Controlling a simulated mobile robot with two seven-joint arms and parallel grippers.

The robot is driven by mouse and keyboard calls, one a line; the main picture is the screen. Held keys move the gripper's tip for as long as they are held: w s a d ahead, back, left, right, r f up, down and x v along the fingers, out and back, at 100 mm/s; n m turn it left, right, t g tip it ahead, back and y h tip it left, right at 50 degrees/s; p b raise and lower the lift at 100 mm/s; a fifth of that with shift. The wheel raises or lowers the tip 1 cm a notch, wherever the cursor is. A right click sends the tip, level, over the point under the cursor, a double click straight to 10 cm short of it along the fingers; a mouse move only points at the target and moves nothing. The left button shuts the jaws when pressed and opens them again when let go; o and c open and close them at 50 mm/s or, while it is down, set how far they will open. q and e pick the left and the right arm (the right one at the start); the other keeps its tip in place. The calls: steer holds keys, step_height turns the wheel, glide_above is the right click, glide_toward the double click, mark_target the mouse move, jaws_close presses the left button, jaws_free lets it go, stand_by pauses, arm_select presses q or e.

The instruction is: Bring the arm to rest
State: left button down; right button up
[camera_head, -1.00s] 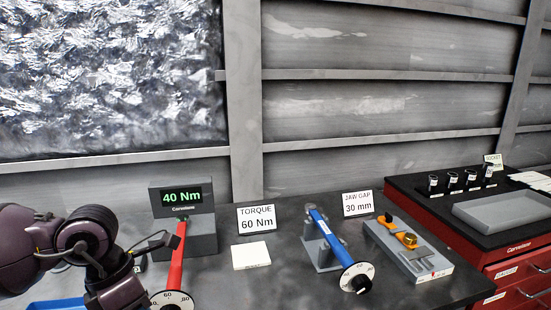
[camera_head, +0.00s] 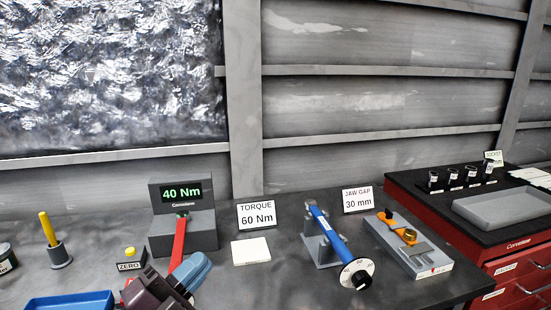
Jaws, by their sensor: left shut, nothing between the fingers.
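My left gripper (camera_head: 190,272) is low in the head view, with dark purple-grey housing and blue-grey parts at its upper end. It is shut and holds nothing. It covers the lower part of the red torque wrench (camera_head: 179,240), including its dial. The wrench's upper end meets the grey tester (camera_head: 185,232), whose display reads 40 Nm. I cannot tell whether the gripper touches the wrench. My right gripper is not in view.
A TORQUE 60 Nm card (camera_head: 256,215) and white pad (camera_head: 250,251) stand right of the tester. Further right are a blue wrench on a stand (camera_head: 326,233), an orange wrench in a grey fixture (camera_head: 405,235) and a red cabinet (camera_head: 515,272). A blue tray (camera_head: 70,301) is at lower left.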

arm_select(q)
steer(key=s+a+f+n+g+y, duration=0.2)
steer(key=a+f+n+y, duration=1)
steer(key=f+n+y, duration=0.3)
steer(key=s+a+f+n+g, duration=0.25)
steer(key=s+f+g, duration=0.35)
steer(key=s, duration=0.3)
steer(key=s+a+f+n+g, duration=0.1)
steer(key=s+f+n+g, duration=0.3)
steer(key=s+f+g, duration=0.4)
steer(key=w+f+t, duration=0.6)
steer(key=f+t, duration=0.3)
steer(key=t, duration=0.1)
steer(key=shift+w+f+m, duration=0.15)
steer(key=shift+w+m, duration=0.05)
steer(key=shift+m, duration=0.15)
steer(key=shift+a, duration=0.1)
